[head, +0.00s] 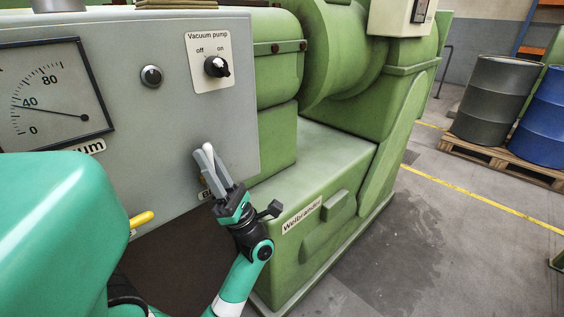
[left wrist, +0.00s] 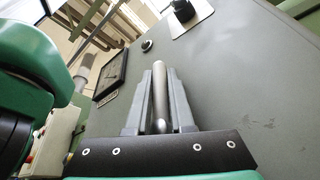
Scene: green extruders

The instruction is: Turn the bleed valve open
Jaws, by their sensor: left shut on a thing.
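The bleed valve lever (head: 208,147) is a pale metal handle on the grey panel, with its tip above the fingers. My left gripper (head: 213,168) is shut on the lever. In the left wrist view the lever (left wrist: 160,88) stands between the two grey fingers of my left gripper (left wrist: 160,98), roughly in line with them. The lever's pivot and most of its label are hidden behind the gripper. My right gripper is not in view.
The grey panel (head: 130,110) carries a vacuum gauge (head: 50,95), a black knob (head: 151,76) and a vacuum pump switch (head: 216,67). A yellow handle (head: 141,219) sticks out lower left. The green extruder (head: 325,165) stands close on the right.

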